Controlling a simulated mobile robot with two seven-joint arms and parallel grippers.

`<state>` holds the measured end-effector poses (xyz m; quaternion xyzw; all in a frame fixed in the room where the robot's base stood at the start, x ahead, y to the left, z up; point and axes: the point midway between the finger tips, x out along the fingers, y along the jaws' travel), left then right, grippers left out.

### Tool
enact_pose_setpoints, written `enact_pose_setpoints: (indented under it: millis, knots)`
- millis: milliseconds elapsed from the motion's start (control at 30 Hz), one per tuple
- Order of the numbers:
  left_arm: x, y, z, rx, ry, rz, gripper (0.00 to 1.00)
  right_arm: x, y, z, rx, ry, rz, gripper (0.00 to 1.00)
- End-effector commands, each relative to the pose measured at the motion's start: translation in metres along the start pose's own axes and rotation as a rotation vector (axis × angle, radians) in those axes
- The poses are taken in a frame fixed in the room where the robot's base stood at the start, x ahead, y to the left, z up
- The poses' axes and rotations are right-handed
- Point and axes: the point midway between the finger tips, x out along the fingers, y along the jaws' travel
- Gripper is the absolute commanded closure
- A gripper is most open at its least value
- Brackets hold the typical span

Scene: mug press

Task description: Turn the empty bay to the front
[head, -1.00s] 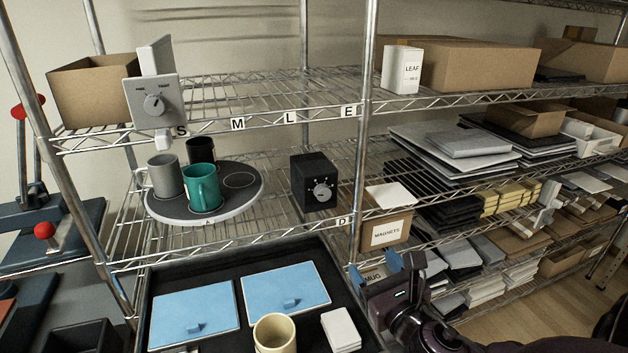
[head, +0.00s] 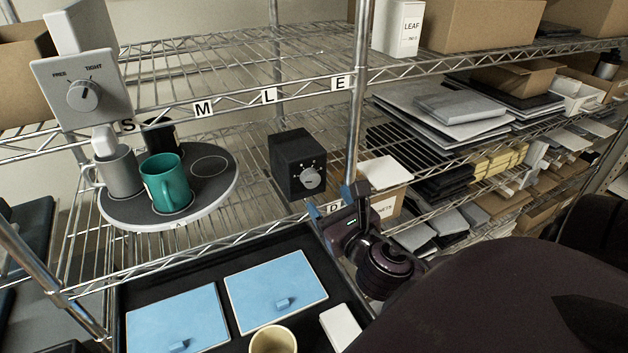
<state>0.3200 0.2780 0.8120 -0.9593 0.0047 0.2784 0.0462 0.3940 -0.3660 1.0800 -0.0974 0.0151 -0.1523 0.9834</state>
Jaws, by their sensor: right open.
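A round dark turntable (head: 222,192) with a pale rim sits on the middle shelf at left. It carries a grey mug (head: 120,176), a teal mug (head: 166,184) and a black mug (head: 158,138), partly hidden behind. Its empty bay (head: 209,167), a bare ring, is at the right rear. A black box with a round dial (head: 309,178) stands right of the turntable. My right gripper (head: 338,201) is open and empty, just below and right of the dial in the picture, apparently apart from it. My left gripper is out of view.
A grey FREE/TIGHT knob unit (head: 82,94) hangs at the upper left, above the turntable. A shelf post (head: 357,110) rises just behind my right gripper. Below lie a dark tray with blue lids (head: 275,289), a cream mug (head: 273,341) and a white block (head: 340,326).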

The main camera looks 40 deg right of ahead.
Motion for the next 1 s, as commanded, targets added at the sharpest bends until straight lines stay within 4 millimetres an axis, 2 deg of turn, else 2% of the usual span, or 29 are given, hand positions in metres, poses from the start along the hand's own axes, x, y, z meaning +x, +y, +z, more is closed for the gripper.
enact_pose_setpoints:
  millis: [200, 400, 600, 867, 1000]
  knots:
    - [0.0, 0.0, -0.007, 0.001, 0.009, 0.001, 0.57, 0.037, 0.0, 0.001, 0.0, -0.003, -0.001, 0.35]
    - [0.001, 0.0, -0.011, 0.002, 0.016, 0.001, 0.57, 0.061, 0.0, 0.001, 0.0, -0.001, -0.001, 0.35]
    - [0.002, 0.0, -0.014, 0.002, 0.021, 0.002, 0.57, 0.07, 0.0, 0.0, 0.0, 0.0, -0.001, 0.35]
    - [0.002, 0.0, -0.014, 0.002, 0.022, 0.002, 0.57, 0.07, 0.0, 0.0, 0.0, 0.0, 0.0, 0.35]
    - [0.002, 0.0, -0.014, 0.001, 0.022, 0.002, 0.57, 0.07, 0.0, 0.0, 0.0, 0.0, 0.0, 0.56]
